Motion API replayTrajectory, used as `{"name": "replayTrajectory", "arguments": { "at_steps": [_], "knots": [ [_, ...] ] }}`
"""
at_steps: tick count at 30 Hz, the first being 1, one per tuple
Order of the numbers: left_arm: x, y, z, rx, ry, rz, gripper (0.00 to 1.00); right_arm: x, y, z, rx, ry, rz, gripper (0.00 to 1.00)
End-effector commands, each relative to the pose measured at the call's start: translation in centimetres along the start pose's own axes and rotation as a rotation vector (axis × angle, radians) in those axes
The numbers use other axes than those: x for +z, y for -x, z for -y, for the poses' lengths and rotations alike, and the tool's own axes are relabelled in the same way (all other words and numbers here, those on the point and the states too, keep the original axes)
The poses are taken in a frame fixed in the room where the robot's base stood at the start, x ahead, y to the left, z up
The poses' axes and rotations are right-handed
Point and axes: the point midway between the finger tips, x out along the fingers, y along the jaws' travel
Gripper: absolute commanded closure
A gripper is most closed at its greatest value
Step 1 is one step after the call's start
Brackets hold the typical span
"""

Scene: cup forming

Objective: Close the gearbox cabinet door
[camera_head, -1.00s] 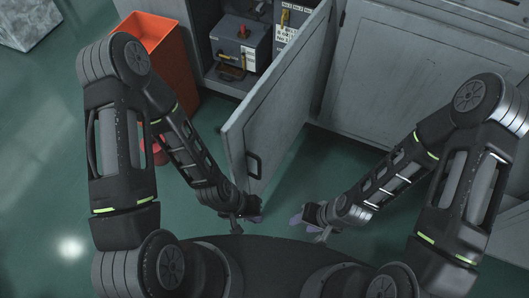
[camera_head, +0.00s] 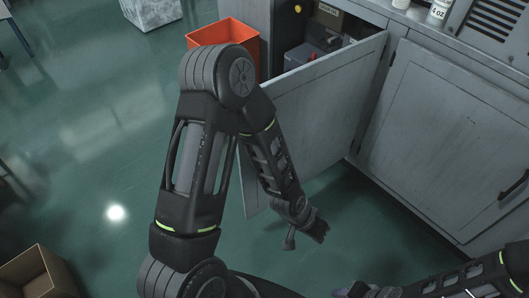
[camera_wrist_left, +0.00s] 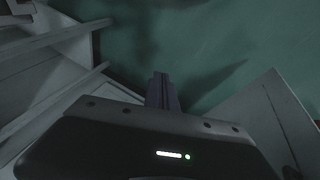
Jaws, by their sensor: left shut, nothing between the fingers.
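The grey gearbox cabinet door (camera_head: 325,125) stands open in the head view, its outer face towards me and its free edge to the left. My left arm hides part of it, and its handle is not visible. My left gripper (camera_head: 320,233) is just in front of the door's outer face, low and to the right of the free edge; I cannot tell whether it touches. In the left wrist view its fingers (camera_wrist_left: 162,92) are together and empty, with grey panels on both sides. My right gripper (camera_head: 352,291) is partly cut off at the bottom edge.
Dark boxes (camera_head: 318,47) sit inside the cabinet behind the door. An orange bin (camera_head: 225,38) stands left of the opening. A closed cabinet door (camera_head: 445,125) is on the right. A cardboard box (camera_head: 40,275) lies at the lower left. The green floor between is clear.

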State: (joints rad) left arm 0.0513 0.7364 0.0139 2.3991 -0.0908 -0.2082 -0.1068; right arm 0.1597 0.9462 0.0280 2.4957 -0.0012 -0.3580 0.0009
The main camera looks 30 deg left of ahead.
Motion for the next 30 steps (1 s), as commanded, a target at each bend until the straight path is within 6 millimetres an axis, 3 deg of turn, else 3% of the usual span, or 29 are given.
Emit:
{"name": "replayTrajectory", "arguments": {
  "at_steps": [1, 5, 11, 14, 17, 18, 21, 24, 27, 30],
  "knots": [
    [-1.7, -0.3, 0.4, -0.005, -0.059, -0.025, 1.0, 0.0, -1.2, -0.4, -0.001, 0.002, 0.0, 0.56],
    [-5.6, 0.8, 0.7, -0.021, -0.245, -0.055, 1.0, 0.0, -2.7, -0.9, -0.001, 0.003, 0.0, 0.56],
    [-11.3, 4.2, 1.7, -0.093, -0.619, -0.067, 1.0, 0.0, -5.3, -2.0, -0.001, 0.003, 0.0, 0.56],
    [-13.8, 7.2, 2.8, -0.161, -0.848, -0.038, 1.0, 0.0, -6.7, -2.5, 0.0, 0.003, -0.001, 0.56],
    [-15.9, 11.6, 4.7, -0.261, -1.118, 0.042, 1.0, 0.0, -8.2, -3.1, 0.0, 0.004, -0.001, 0.56],
    [-16.4, 13.8, 5.8, -0.308, -1.234, 0.097, 1.0, 0.0, -8.8, -3.4, 0.0, 0.004, -0.001, 0.56],
    [-16.4, 20.0, 9.1, -0.399, -1.499, 0.301, 1.0, 0.0, -9.8, -3.8, 0.0, 0.004, -0.001, 0.56],
    [-15.1, 24.8, 11.7, -0.41, -1.678, 0.519, 1.0, 0.0, -10.0, -3.9, 0.0, 0.005, -0.001, 0.56],
    [-13.8, 27.6, 13.2, -0.378, -1.778, 0.674, 1.0, 0.0, -10.1, -3.9, 0.0, 0.006, -0.001, 0.56],
    [-13.2, 28.9, 13.8, -0.354, -1.819, 0.746, 1.0, 0.0, -10.1, -3.9, 0.0, 0.006, -0.001, 0.56]
  ]
}}
